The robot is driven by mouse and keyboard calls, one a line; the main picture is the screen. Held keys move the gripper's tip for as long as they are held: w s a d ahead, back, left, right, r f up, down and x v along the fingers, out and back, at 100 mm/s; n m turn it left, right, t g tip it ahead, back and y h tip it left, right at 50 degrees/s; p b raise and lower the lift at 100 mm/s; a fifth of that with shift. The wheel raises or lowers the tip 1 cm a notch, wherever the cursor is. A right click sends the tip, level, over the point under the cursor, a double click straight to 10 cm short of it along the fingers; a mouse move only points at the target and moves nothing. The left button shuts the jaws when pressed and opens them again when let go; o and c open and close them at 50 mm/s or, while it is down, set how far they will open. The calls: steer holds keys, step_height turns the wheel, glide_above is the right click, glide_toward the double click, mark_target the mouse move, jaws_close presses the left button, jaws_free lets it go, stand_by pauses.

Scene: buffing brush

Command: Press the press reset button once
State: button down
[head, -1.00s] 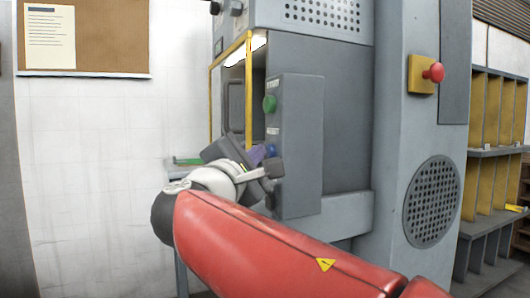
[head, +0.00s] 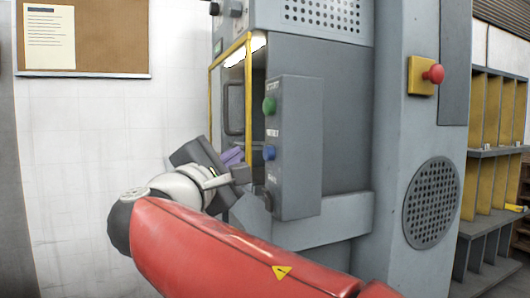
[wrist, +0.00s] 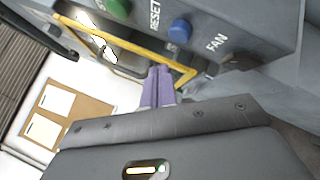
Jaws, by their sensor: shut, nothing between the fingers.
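A blue button (head: 269,152) is on the front of the grey control box (head: 300,165), below a green button (head: 269,105). In the wrist view the blue button (wrist: 180,29) lies between the labels RESET and FAN, and the green button (wrist: 119,8) is on the other side of RESET. My gripper (head: 241,155) has its purple fingers together with nothing between them. In the head view the fingertips are just left of the blue button, with a small gap seen. In the wrist view the fingertips (wrist: 158,70) are below the blue button, apart from it.
A dark knob (head: 267,200) sits low on the box, close to my wrist. A yellow-framed opening (head: 247,90) is behind the gripper. A red mushroom button (head: 434,73) on a yellow plate is on the column at right. The space left of my arm is clear.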

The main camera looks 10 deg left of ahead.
steer(key=shift+s+a, duration=0.3)
steer(key=shift+a, duration=0.2)
steer(key=shift+s+a, duration=0.25)
steer(key=shift+a, duration=0.25)
